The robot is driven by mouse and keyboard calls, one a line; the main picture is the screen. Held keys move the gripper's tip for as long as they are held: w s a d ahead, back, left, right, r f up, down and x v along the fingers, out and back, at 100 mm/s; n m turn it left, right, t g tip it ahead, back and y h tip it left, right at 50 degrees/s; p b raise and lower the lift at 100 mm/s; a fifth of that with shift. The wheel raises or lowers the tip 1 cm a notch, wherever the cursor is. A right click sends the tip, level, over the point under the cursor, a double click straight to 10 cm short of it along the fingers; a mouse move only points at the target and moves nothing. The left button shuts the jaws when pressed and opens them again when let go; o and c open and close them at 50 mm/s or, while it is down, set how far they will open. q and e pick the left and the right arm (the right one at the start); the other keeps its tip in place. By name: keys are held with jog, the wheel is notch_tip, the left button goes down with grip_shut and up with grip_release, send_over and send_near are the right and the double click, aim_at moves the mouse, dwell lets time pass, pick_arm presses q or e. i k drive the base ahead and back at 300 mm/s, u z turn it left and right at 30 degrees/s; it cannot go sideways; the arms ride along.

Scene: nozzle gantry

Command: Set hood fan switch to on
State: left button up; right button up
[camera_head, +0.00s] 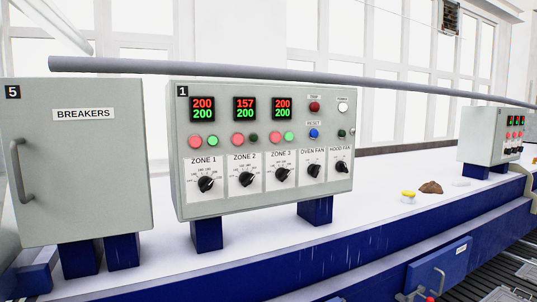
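The hood fan switch (342,168) is a black rotary knob on a white plate labelled HOOD FAN. It is at the far right of the bottom row on the grey control panel marked 1 (260,206). The knob's exact pointer position is too small to read. A similar black oven fan knob (314,171) sits just left of it. Neither of my grippers shows in the head view.
A grey breaker cabinet (85,180) with a handle stands left of the panel. A long grey pipe (260,72) runs across above both. A yellow-topped object (408,196) and a brown lump (431,187) lie on the white surface to the right. Another panel (480,138) stands farther right.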

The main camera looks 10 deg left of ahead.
aim_at(341, 166)
jog(key=z, duration=2.25)
jog(key=i, duration=1.7)
jog(key=u, duration=2.7)
